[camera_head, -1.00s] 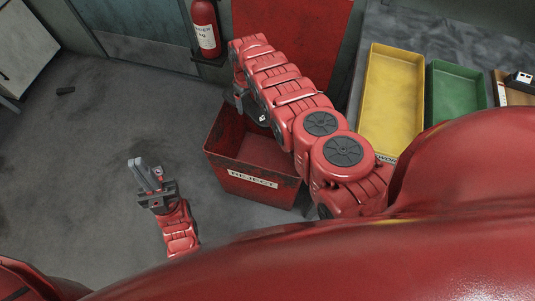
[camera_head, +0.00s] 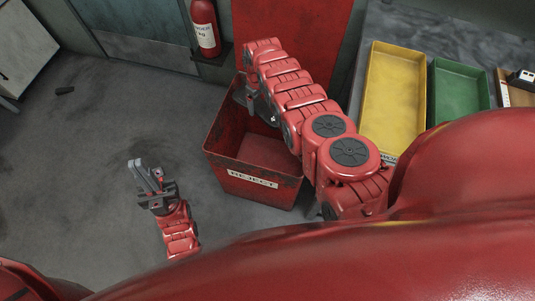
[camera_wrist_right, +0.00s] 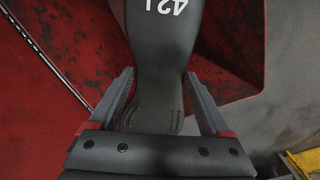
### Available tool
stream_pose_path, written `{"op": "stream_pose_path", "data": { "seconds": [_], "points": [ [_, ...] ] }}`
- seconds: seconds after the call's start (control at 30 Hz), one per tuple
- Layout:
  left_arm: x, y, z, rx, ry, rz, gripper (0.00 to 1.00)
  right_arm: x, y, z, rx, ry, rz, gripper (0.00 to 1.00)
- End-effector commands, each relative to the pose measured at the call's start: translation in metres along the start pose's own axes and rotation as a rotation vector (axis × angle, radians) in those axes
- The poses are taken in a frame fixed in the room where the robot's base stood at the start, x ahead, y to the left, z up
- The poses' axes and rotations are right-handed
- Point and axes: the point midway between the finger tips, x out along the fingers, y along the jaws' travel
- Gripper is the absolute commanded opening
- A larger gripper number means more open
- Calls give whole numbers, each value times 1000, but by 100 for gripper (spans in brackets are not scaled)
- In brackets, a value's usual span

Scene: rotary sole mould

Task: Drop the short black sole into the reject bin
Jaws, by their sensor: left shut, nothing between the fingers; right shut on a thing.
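The short black sole (camera_wrist_right: 160,50) shows in the right wrist view with white digits on it. My right gripper (camera_wrist_right: 163,100) is shut on it, a finger at each side of its near end. In the head view my right gripper (camera_head: 246,96) is over the back part of the red reject bin (camera_head: 228,181), mostly hidden by my own arm. The bin has a white REJECT label on its front, and the part of its floor that shows is bare. My left gripper (camera_head: 142,176) is shut and empty, left of the bin.
A yellow tray (camera_head: 368,108) and a green tray (camera_head: 462,66) stand on a grey bench at the right. A fire extinguisher (camera_head: 205,27) hangs behind the bin. The floor left of the bin is otherwise clear.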

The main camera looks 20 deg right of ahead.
Motion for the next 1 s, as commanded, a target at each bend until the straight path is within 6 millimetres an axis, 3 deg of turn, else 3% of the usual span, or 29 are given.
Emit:
{"op": "stream_pose_path", "data": {
  "seconds": [0.63, 1.0],
  "points": [
    [-18, 1, 3, 0, 0, 0, 0, 24, 32, 28, -42, -1, 0, 14],
    [-57, 3, 10, 0, 0, 0, 0, 67, 32, 27, -42, 0, 0, 14]
  ]
}}
